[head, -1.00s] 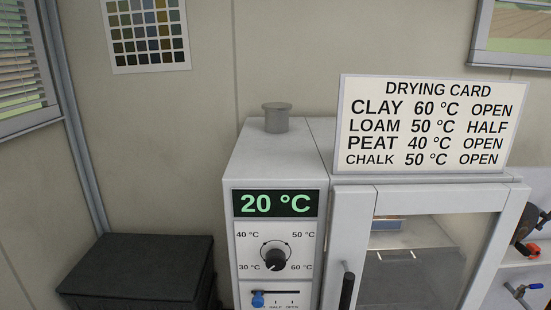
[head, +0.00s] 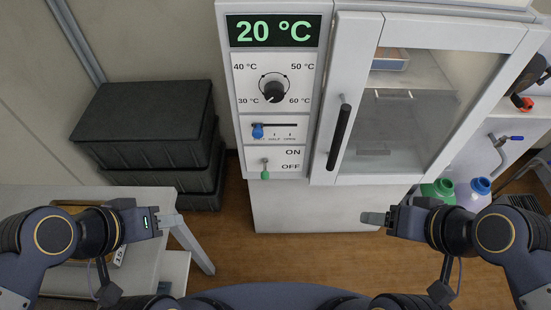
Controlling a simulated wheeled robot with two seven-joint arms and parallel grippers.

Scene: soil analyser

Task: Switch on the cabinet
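The drying cabinet (head: 234,95) stands ahead, with a control panel on its left side. Low on the panel is a switch lever (head: 265,173) with a green tip, between the ON and OFF markings. The lever points down, level with OFF. The display (head: 273,31) above reads 20 °C. My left gripper (head: 173,221) is at the lower left, well apart from the panel. My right gripper (head: 373,218) is at the lower right, below the cabinet door. Neither visibly holds anything. Both show side-on, so their finger gaps are unclear.
The panel also has a black dial (head: 274,91) and a blue slider (head: 257,131) at its left end. The glass door (head: 440,75) is closed, with a dark handle (head: 339,137). Black crates (head: 145,110) stand left, a grey table (head: 90,197) at lower left, and bottles (head: 440,188) at right.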

